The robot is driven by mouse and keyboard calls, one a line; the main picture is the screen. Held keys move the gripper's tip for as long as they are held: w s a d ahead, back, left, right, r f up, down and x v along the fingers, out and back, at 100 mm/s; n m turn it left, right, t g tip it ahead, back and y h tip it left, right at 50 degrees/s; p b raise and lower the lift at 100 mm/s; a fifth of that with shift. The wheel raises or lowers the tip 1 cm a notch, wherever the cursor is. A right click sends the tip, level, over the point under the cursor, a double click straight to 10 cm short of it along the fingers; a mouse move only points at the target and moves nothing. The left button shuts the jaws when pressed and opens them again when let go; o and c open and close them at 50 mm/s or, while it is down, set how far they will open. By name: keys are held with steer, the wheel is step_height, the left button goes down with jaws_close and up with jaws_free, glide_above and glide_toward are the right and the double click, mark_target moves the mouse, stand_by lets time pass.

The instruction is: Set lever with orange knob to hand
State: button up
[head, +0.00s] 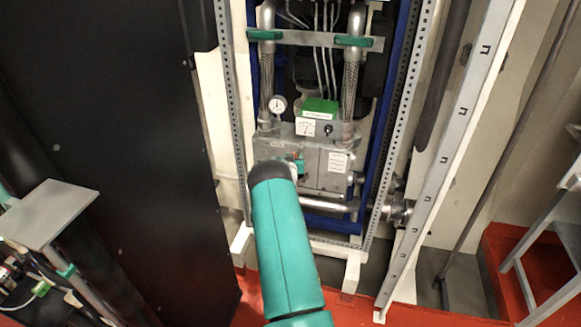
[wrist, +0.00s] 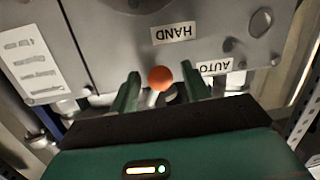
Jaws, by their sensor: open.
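The lever's orange knob (wrist: 160,77) shows in the wrist view, in front of a grey metal box. A label reading HAND (wrist: 174,33) is above it in the picture, and a label reading AUTO (wrist: 214,67) is to its right; both read upside down. My gripper (wrist: 158,82) is open, with one green finger on each side of the knob. I cannot tell whether either finger touches it. The lever's shaft is mostly hidden behind the knob. In the head view my teal arm reaches to the grey box (head: 328,160) and hides the knob.
A blue-framed cabinet (head: 381,130) with perforated rails surrounds the box. Braided pipes (head: 350,85) and a round gauge (head: 278,104) stand above it. A horizontal pipe (head: 335,205) runs below. A black panel (head: 120,120) stands left. A white label (wrist: 30,65) is on the box.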

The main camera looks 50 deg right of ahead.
steer(key=v, duration=1.2)
steer(key=shift+s+a, duration=0.15)
steer(key=shift+a, duration=0.15)
